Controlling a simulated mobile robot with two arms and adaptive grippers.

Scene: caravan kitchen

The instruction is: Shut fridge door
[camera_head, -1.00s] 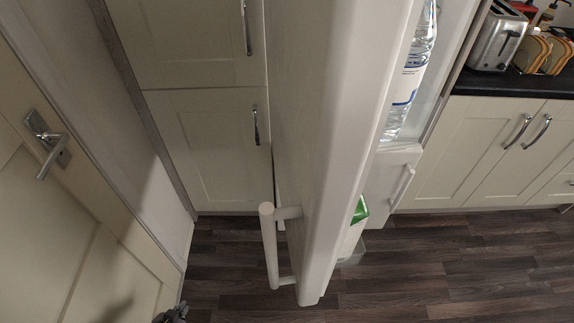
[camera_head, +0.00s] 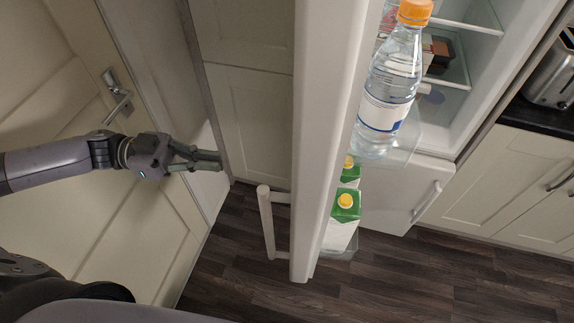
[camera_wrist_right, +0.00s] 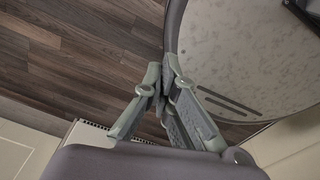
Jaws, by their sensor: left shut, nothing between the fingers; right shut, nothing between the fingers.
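The white fridge door (camera_head: 318,130) stands wide open in the head view, seen nearly edge-on, with its white bar handle (camera_head: 267,222) on the left side. The fridge interior (camera_head: 462,75) shows to the right behind it. My left gripper (camera_head: 220,160) is shut and empty, left of the door and apart from the handle. My right gripper (camera_wrist_right: 155,80) shows in the right wrist view, shut and empty above the floor. It is out of sight in the head view.
The door's shelves hold a water bottle (camera_head: 390,85) and green-white cartons (camera_head: 342,218). A room door (camera_head: 80,130) with a metal lever stands at left. Cabinets (camera_head: 515,195) and a toaster (camera_head: 552,75) are at right. Dark wood floor (camera_head: 400,275) is clear below.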

